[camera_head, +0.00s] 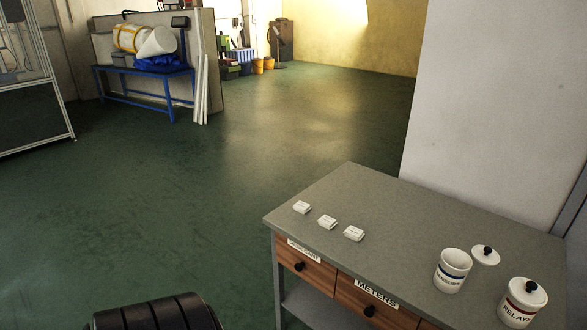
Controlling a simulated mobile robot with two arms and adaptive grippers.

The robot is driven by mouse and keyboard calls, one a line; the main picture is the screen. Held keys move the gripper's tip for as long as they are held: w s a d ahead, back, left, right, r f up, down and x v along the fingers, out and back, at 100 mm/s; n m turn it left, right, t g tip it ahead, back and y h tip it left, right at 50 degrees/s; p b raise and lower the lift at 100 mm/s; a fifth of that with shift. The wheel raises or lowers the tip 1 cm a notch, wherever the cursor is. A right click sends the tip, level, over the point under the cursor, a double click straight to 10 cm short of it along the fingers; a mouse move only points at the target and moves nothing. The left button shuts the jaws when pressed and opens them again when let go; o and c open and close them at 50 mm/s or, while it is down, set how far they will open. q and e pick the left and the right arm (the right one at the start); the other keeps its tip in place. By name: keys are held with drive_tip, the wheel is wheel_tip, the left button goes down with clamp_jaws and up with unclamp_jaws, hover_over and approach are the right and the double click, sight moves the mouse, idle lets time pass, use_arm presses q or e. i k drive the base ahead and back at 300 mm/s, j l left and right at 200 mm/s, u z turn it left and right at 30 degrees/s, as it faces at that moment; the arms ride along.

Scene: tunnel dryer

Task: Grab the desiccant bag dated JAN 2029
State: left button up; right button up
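Three small white bags lie in a row near the left edge of the grey table: a left one (301,207), a middle one (327,222) and a right one (353,233). They are apart from one another. Each carries small dark print, too small to read, so I cannot tell which is dated JAN 2029. Neither of my grippers is in view.
The grey table (400,205) has wooden drawers, one labelled DESICCANT (306,268), one METERS (371,299). An open white jar (453,271), a loose lid (485,257) and a lidded RELAYS jar (522,302) stand at right. A wall (495,100) rises behind. Green floor at left is clear.

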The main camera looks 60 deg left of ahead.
sight(300, 207)
drive_tip(key=i+j+u, duration=0.15)
drive_tip(key=j+u, duration=0.15)
drive_tip(key=i+j+u, duration=0.4)
drive_tip(key=j+u, duration=0.2)
drive_tip(key=i+j+u, duration=0.1)
drive_tip(key=i+j, duration=0.6)
